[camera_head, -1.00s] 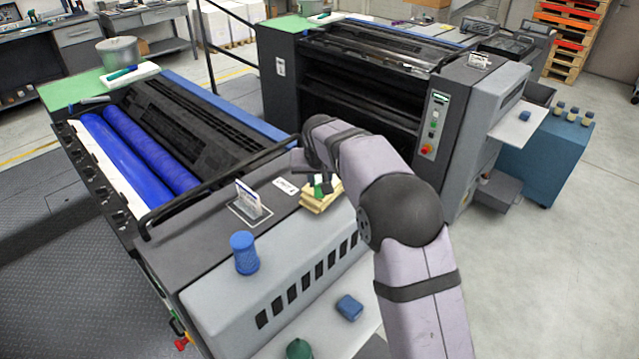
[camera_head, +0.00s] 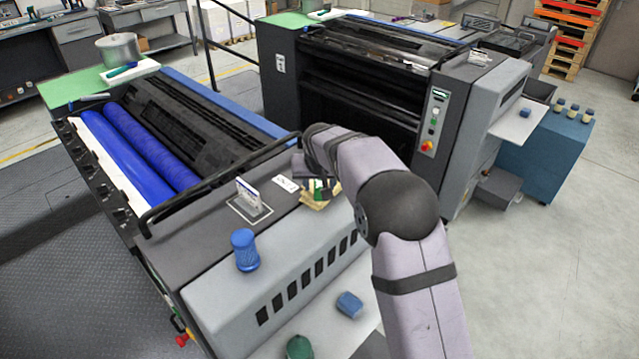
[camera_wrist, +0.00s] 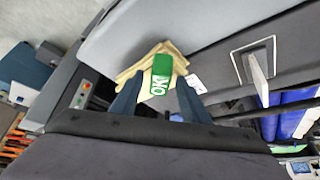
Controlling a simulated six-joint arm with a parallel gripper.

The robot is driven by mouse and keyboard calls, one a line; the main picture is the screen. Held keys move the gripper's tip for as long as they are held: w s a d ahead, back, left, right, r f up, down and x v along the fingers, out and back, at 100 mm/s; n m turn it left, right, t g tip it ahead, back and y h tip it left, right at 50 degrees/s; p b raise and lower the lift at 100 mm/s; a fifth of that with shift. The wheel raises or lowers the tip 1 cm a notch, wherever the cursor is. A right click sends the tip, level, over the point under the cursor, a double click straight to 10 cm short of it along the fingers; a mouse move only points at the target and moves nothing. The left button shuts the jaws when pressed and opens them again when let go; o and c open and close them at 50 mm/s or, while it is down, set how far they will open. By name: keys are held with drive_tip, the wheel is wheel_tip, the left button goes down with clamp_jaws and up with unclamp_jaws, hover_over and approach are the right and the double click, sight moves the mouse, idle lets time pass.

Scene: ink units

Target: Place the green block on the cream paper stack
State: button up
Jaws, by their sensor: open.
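The green block (camera_wrist: 161,68), with a white "OK" label, rests on the cream paper stack (camera_wrist: 150,49) in the wrist view. In the head view the block (camera_head: 318,188) and the stack (camera_head: 314,203) show small beside my gripper. The stack's layers look uneven and skewed, and the block covers part of its top. My gripper (camera_wrist: 160,88) is open, with one dark finger on each side of the block. I cannot tell whether either finger touches it. In the head view my gripper (camera_head: 316,182) is partly hidden behind my wrist.
A sign holder (camera_head: 249,197) stands left of the stack on the grey press housing. A white card (camera_head: 285,184) lies nearby. A blue canister (camera_head: 245,250), a blue block (camera_head: 349,304) and a green item (camera_head: 299,347) are nearer the front. A rail (camera_head: 215,190) runs behind.

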drive_tip(key=b+v, duration=0.3)
drive_tip(key=v, duration=0.9)
drive_tip(key=shift+r+b, duration=0.15)
drive_tip(key=shift+b, duration=0.2)
drive_tip(key=s+d+f+g, duration=0.2)
drive_tip(key=s+d+f, duration=0.2)
drive_tip(key=s, duration=0.7)
drive_tip(key=s+d+f+g, duration=0.2)
drive_tip(key=s+d+f, duration=0.3)
drive_tip(key=s+f, duration=0.4)
drive_tip(key=s+d+f+g, duration=0.2)
drive_tip(key=s+d+f, duration=0.2)
drive_tip(key=s, duration=0.9)
wheel_tip(320, 180, down, 2)
drive_tip(key=shift+s+d+f, duration=0.2)
drive_tip(key=shift+s, duration=0.05)
